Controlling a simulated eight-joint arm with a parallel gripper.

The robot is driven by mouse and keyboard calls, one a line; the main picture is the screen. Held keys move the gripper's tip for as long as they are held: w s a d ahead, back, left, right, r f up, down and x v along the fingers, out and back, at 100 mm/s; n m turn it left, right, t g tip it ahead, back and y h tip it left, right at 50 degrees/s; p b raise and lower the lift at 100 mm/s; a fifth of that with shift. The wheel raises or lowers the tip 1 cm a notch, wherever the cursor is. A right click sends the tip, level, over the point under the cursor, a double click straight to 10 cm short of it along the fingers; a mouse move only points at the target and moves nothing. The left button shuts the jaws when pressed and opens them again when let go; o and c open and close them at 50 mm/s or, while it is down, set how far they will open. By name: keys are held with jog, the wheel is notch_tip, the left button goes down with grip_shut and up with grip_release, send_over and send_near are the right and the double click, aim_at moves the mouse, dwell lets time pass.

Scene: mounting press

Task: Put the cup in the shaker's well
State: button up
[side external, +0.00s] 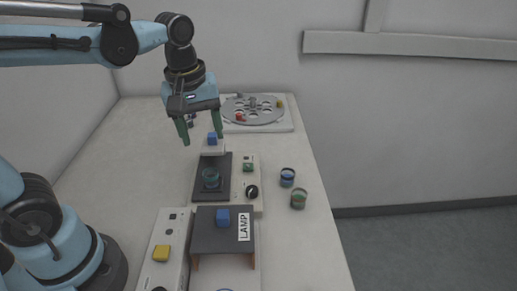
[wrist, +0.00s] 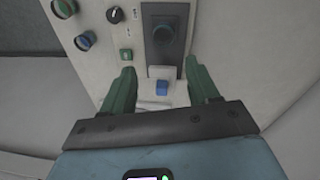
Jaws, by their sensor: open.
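My gripper (side external: 202,137) is open and empty, with green fingers pointing down, above the far end of a white unit with a dark plate (side external: 201,192). In the wrist view its fingers (wrist: 159,68) stand either side of a blue block (wrist: 162,87) on that unit's white ledge. A dark teal, round, cup-like thing (side external: 211,178) is on the dark plate; it also shows in the wrist view (wrist: 163,34). Two small cups stand right of the unit, one bluish (side external: 287,177), one green and reddish (side external: 299,199). I cannot tell which part is the shaker's well.
A panel with a black knob (side external: 252,192) and green button (side external: 249,166) adjoins the plate. A round grey carousel (side external: 253,108) stands behind. The left tabletop is clear.

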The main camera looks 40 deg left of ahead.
jog(key=m+t, duration=0.2)
jog(key=m, duration=0.1)
jog(key=s+f+m+t, duration=0.1)
jog(key=m+t, duration=0.1)
jog(key=m, duration=0.2)
jog(key=f+m+t, duration=0.1)
jog(key=m, duration=0.3)
jog(key=shift+s+a+f+t, duration=0.15)
jog(key=shift+s+a+t, duration=0.15)
jog(key=shift+t, duration=0.1)
